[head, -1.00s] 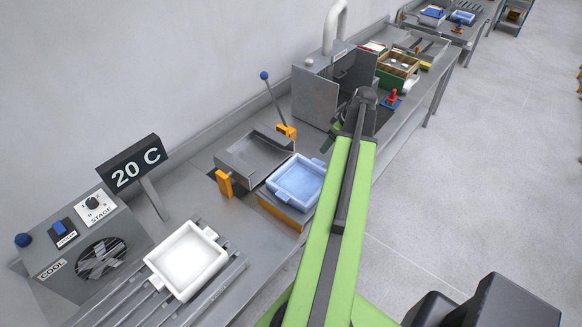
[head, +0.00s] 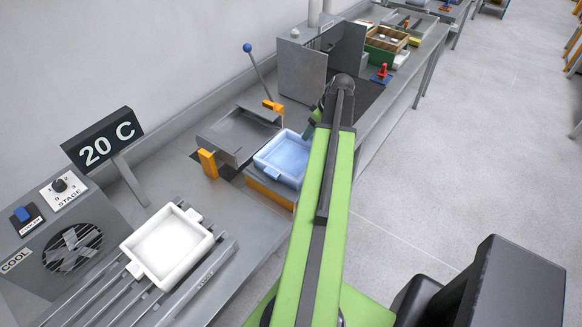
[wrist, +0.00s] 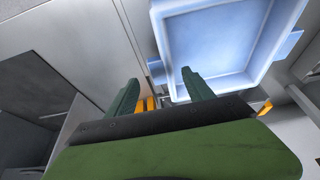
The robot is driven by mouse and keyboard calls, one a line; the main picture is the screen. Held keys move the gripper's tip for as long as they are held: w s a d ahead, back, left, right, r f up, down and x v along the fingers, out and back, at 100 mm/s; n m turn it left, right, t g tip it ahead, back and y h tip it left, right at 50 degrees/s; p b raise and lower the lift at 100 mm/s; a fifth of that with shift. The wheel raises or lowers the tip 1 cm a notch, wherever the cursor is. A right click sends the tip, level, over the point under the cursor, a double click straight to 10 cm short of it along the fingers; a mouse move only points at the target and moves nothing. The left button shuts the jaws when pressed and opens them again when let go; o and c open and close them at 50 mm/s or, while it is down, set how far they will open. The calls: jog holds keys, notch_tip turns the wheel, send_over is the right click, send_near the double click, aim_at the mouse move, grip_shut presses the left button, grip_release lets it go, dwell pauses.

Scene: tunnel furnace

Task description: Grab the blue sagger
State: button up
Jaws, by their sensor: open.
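The blue sagger (head: 284,157) is a pale blue square tray with a raised rim and side lugs. It sits on an orange-edged stand beside the grey metal tray. In the wrist view the sagger (wrist: 215,42) fills the upper middle, its interior empty. My gripper (wrist: 160,77) is open, its two dark green fingers apart and pointing at the sagger's near left side. A lug of the sagger shows near the gap between the fingertips; I cannot tell whether they touch. In the head view my gripper is mostly hidden behind my arm, by the sagger's far right corner.
A white sagger (head: 168,248) rests on rails by the cooling unit (head: 62,240) and the 20 C sign (head: 103,142). The grey metal tray (head: 238,136) with a blue-knobbed lever stands left of the blue sagger. A grey cabinet (head: 303,70) stands behind.

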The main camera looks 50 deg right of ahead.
jog(key=b+x, duration=0.4)
jog(key=x, duration=0.1)
jog(key=shift+w+a+f+b, duration=0.1)
jog(key=shift+a+f+b, duration=0.05)
jog(key=shift+b, duration=0.25)
jog(key=shift+r, duration=0.2)
grip_shut()
dwell(0.8)
